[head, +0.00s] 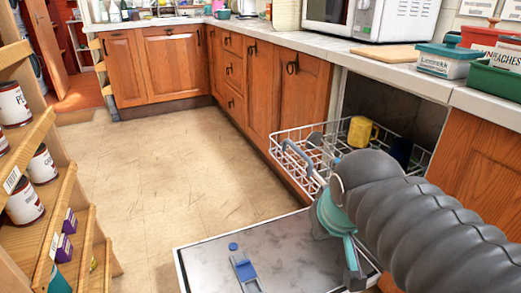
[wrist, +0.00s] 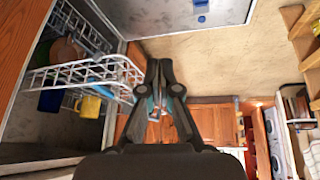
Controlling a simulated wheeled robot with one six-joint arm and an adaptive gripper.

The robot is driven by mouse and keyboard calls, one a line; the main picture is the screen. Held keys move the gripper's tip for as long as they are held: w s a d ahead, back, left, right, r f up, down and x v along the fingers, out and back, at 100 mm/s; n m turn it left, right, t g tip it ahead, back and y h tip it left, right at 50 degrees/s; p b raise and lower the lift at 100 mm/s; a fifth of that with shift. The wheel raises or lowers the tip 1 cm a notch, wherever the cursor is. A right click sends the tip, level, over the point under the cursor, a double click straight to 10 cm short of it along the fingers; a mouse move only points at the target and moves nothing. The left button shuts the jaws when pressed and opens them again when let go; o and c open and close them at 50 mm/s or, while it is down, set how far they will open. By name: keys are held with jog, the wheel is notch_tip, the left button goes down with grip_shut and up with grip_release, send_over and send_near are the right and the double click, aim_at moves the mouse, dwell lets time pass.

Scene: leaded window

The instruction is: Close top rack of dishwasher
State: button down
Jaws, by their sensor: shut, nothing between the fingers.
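The white wire top rack (head: 290,135) is pulled out of the dishwasher opening over the lowered door (head: 205,258). A blue-grey curved handle (head: 294,152) shows at its front. A yellow mug (head: 361,130) and a dark blue mug (head: 401,150) stand in it. The wrist view, turned upside down, shows the rack (wrist: 70,74) left of the fingers. My gripper (head: 353,272) points down over the door in the head view, and is shut and empty in the wrist view (wrist: 160,68). Its fingers are close to the rack's front corner; I cannot tell whether they touch.
The worktop (head: 400,63) above carries a microwave (head: 393,20), a cutting board (head: 378,56) and boxes. A wooden shelf (head: 65,205) with cans stands at the left. The floor (head: 150,165) between shelf and cabinets is clear.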

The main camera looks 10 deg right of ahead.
jog(key=w+a+r+n+h+b, duration=0.1)
jog(key=w+a+r, duration=0.15)
jog(key=w, duration=0.65)
jog(key=w+a+r+n+b, duration=0.1)
jog(key=w+a+r+n, duration=0.15)
jog(key=w, duration=0.65)
jog(key=w+a+r+n+h+b, duration=0.1)
jog(key=w+a+r, duration=0.15)
jog(key=w, duration=0.55)
jog(key=w+d+f+t, duration=0.1)
jog(key=w+d+f, duration=0.4)
jog(key=w+f, duration=0.2)
jog(key=shift+s+b+x, duration=0.25)
jog(key=shift+b+x, duration=0.1)
jog(key=shift+x, duration=0.8)
jog(key=shift+w+f+m, duration=0.1)
jog(key=shift+m, duration=0.15)
